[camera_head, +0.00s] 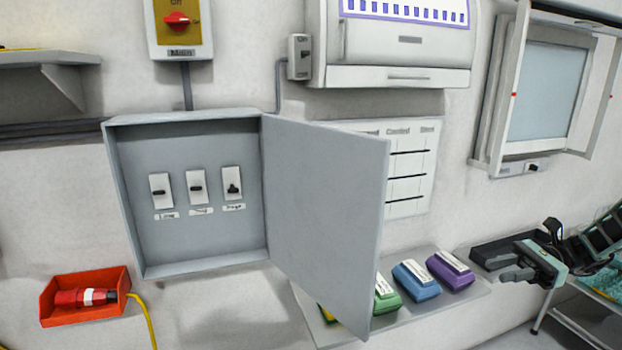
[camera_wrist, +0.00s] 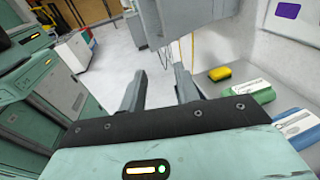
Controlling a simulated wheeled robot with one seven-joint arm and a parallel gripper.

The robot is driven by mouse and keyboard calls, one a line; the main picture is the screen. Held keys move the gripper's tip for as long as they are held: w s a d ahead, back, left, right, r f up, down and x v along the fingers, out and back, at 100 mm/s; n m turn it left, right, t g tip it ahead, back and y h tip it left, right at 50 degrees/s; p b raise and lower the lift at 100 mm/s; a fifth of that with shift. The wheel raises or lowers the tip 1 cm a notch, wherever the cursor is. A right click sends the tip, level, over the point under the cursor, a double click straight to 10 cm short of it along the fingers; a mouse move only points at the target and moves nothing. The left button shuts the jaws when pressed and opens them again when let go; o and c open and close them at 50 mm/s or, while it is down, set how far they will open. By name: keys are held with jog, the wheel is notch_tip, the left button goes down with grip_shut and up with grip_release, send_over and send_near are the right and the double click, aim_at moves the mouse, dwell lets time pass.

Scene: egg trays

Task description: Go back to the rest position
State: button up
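My gripper (camera_head: 500,269) is at the right in the head view, beyond the right end of the row of coloured blocks, its fingers pointing left. In the wrist view its two fingers (camera_wrist: 160,78) stand apart with nothing between them, so it is open and empty. My arm runs off to the right edge of the head view.
A grey wall cabinet (camera_head: 190,119) stands with its door (camera_head: 325,215) swung open, showing three switches. A shelf (camera_head: 420,312) holds green (camera_head: 386,296), blue (camera_head: 416,280) and purple (camera_head: 450,271) blocks and a partly hidden yellow one. A red bin (camera_head: 85,312) holds a red plug.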

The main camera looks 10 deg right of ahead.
jog(key=s+a+r+n+h, duration=0.2)
jog(key=s+a+n+h, duration=0.3)
jog(key=a+n+h, duration=0.4)
jog(key=s+a+r+n+h, duration=0.2)
jog(key=s+a+n+h, duration=0.2)
jog(key=a+n+h, duration=0.5)
jog(key=s+a+f+n+g+b, duration=0.1)
jog(key=s+a+f+n+b, duration=0.3)
jog(key=a, duration=0.5)
jog(key=s+a+f+n+y+b, duration=0.1)
jog(key=s+a+f+n+b, duration=0.3)
jog(key=s+a, duration=0.5)
jog(key=b, duration=0.2)
jog(key=shift+s+a+f+n+g+y+b, duration=0.25)
jog(key=shift+a+f+n+g+y+b, duration=0.05)
jog(key=shift+a+n+g+b, duration=0.1)
